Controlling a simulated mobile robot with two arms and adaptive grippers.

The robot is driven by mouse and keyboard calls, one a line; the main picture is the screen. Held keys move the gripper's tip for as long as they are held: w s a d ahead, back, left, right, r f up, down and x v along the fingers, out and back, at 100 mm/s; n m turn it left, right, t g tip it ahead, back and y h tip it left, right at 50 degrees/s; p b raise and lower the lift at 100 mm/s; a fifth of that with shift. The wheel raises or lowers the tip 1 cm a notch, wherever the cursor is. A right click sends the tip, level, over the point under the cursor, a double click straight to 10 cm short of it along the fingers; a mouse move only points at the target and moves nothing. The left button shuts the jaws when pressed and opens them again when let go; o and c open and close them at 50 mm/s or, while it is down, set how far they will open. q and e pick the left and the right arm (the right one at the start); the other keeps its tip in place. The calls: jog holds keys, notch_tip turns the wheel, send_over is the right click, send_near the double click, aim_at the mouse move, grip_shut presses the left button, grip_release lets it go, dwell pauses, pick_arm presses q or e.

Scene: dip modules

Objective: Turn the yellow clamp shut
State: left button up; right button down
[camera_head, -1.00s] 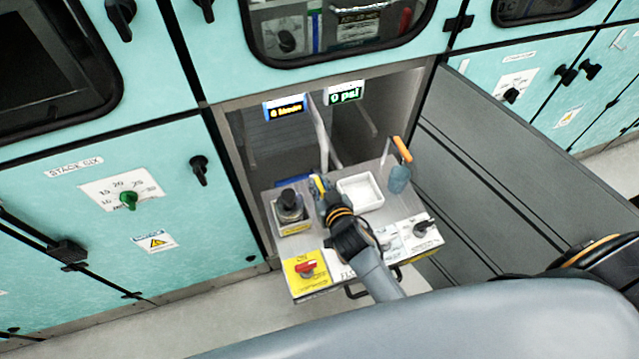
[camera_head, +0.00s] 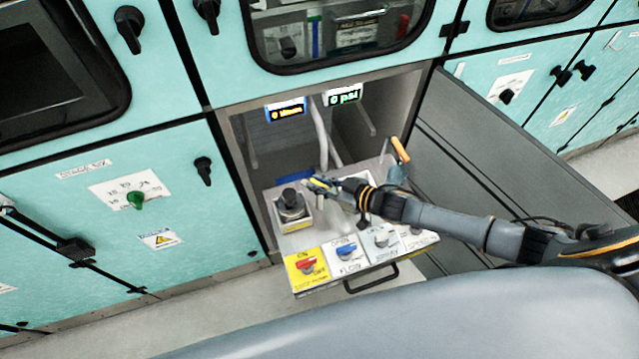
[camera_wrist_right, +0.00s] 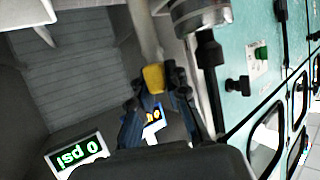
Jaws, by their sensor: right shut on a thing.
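The yellow clamp (camera_head: 319,184) sits near the back of the pulled-out panel, beside the dark round-topped unit (camera_head: 291,203). In the right wrist view the yellow clamp (camera_wrist_right: 154,78) shows as a short yellow piece between the dark fingers. My right gripper (camera_head: 315,182) is shut on it, with the arm reaching in from the right. The right gripper (camera_wrist_right: 155,92) hides part of the clamp in the wrist view. How far the clamp is turned is too small to tell. My left gripper is not in view.
The panel front has a red knob (camera_head: 307,265), a blue knob (camera_head: 346,250) and white knobs under my arm. An orange-handled item (camera_head: 399,150) stands at the back right. A grey door (camera_head: 490,145) is open on the right. Two small displays (camera_head: 286,109) hang above.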

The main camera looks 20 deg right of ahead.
jog(key=n+g+y, duration=0.1)
jog(key=n+g+b, duration=0.1)
jog(key=n+y+b, duration=0.1)
jog(key=shift+w+d+f+g+y, duration=0.1)
jog(key=shift+w+d+g+y, duration=0.05)
jog(key=shift+w+g+y, duration=0.2)
jog(key=n+g+y+b, duration=0.1)
jog(key=n+g+b, duration=0.1)
jog(key=shift+s+f+n+g, duration=0.1)
jog(key=shift+s+n+g, duration=0.05)
jog(key=shift+n+g, duration=0.25)
jog(key=n+g+y+b, duration=0.1)
jog(key=n+g+b, duration=0.2)
jog(key=shift+b, duration=0.3)
jog(key=shift+s+n+g+b, duration=0.1)
jog(key=shift+n+g+b, duration=0.6)
jog(key=shift+g+b, duration=0.25)
jog(key=shift+a+r+g, duration=0.2)
jog(key=shift+g, duration=0.1)
jog(key=shift+s, duration=0.1)
jog(key=c, duration=1.3)
grip_release()
